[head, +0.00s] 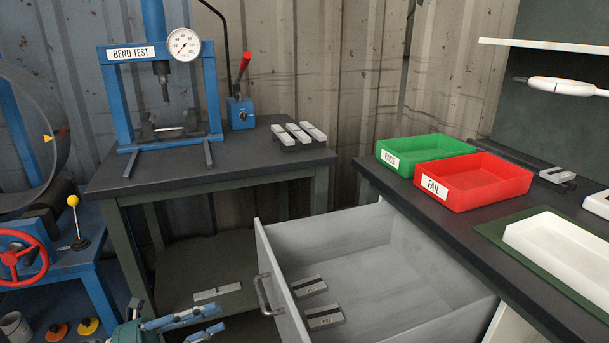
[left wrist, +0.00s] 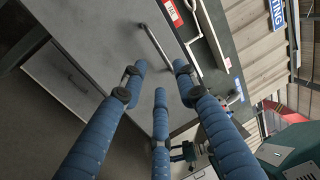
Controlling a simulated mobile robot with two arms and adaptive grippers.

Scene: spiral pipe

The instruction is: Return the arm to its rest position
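My left gripper (head: 215,319) is low in the head view, with its blue fingers pointing right, left of the open drawer. In the left wrist view its three blue fingers (left wrist: 159,80) are spread with nothing between them. The grey drawer (head: 262,264) is pulled out. Its metal handle (head: 264,295) is apart from the fingers in the head view; a handle (left wrist: 157,45) also shows beyond the fingertips in the left wrist view. My right gripper is in neither view.
Two grey blocks (head: 324,317) lie in the drawer. The bend test press (head: 208,95) stands on the left table (head: 230,172). A green PASS tray (head: 425,143) and red FAIL tray (head: 500,190) sit on the right bench. A red handwheel (head: 12,257) is at far left.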

